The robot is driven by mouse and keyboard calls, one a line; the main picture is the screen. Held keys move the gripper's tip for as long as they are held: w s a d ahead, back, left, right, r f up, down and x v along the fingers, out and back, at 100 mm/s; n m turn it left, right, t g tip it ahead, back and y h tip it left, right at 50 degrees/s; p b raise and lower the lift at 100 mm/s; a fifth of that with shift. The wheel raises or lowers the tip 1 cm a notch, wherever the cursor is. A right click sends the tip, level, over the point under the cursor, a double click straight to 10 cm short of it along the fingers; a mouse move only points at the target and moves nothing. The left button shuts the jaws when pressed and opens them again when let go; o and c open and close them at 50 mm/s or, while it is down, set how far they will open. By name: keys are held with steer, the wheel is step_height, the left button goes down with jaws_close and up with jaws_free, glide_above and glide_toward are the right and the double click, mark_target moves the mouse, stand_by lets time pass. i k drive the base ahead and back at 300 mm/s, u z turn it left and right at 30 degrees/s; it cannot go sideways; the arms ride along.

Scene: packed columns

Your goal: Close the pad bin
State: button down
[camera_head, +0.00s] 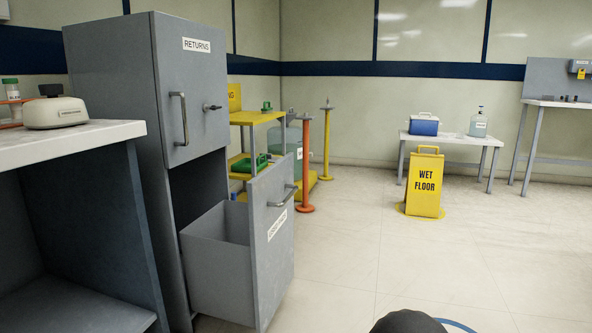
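A grey bin (218,262) is pulled out of the lower part of a tall grey cabinet (113,110) at the left. Its front panel (270,255) stands well clear of the cabinet, with a bar handle (284,195) near the top. A white label (277,225) on the panel is slanted and too small to read surely. The bin's visible inside looks empty, but its bottom is hidden. My gripper is not in view. A dark rounded shape at the bottom edge may be part of my arm.
The upper door (193,85) marked RETURNS is shut. A counter (75,145) stands close at the left. Orange (305,165) and yellow (326,145) posts stand behind the bin. A WET FLOOR sign (425,185) stands farther back. Floor right of the bin is clear.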

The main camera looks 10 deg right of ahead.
mark_target(238, 257)
steer(key=z, duration=0.75)
steer(key=i, duration=1.3)
steer(key=u, duration=0.45)
